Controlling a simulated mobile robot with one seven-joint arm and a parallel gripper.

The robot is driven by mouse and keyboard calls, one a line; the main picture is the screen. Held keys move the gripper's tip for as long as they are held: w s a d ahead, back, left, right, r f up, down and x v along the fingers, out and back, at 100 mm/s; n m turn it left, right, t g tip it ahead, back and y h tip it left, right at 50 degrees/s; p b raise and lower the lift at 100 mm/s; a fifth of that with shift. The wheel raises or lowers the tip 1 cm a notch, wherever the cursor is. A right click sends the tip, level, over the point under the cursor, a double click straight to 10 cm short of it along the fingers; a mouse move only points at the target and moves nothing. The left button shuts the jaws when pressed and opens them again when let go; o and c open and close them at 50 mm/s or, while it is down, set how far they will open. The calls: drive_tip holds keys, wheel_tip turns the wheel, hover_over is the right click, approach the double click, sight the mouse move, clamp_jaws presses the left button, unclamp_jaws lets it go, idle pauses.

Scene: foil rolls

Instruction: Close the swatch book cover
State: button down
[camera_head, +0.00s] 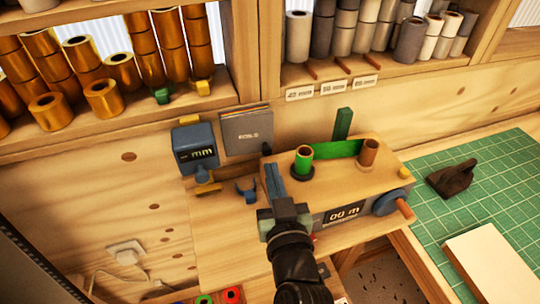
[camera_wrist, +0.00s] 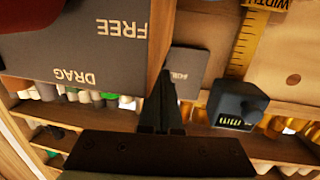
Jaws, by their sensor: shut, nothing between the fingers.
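The swatch book (camera_head: 247,132) is a grey square booklet marked FOILS, with coloured strips showing along its top edge. It is upright against the wooden back wall, between the blue gauge and the foil machine. Its grey cover also shows in the wrist view (camera_wrist: 190,70), beyond my fingers and partly hidden by them. I cannot tell how far the cover stands from the pages. My gripper (camera_head: 272,180) is shut and empty, in front of the machine's left side, below and to the right of the book and apart from it. In the wrist view its dark fingers (camera_wrist: 166,92) are together.
The foil machine (camera_head: 350,185) with green and copper rolls stands close to my gripper's right. A blue gauge marked mm (camera_head: 195,147) is left of the book. Shelves of rolls (camera_head: 130,98) are above. A green cutting mat (camera_head: 480,190) lies at the right.

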sight(270, 150)
drive_tip(key=shift+w+a+f+p, duration=0.1)
drive_tip(key=shift+w+a+p, duration=0.1)
drive_tip(key=shift+w, duration=0.55)
drive_tip(key=shift+w+a+p, duration=0.1)
drive_tip(key=shift+w+p, duration=0.05)
drive_tip(key=shift+w, duration=0.6)
drive_tip(key=shift+w+d, duration=0.1)
drive_tip(key=shift+w+f+b, duration=0.1)
drive_tip(key=shift+w+b, duration=0.5)
drive_tip(key=shift+b, duration=0.15)
drive_tip(key=shift+d+r, duration=0.1)
drive_tip(key=shift+r, duration=0.3)
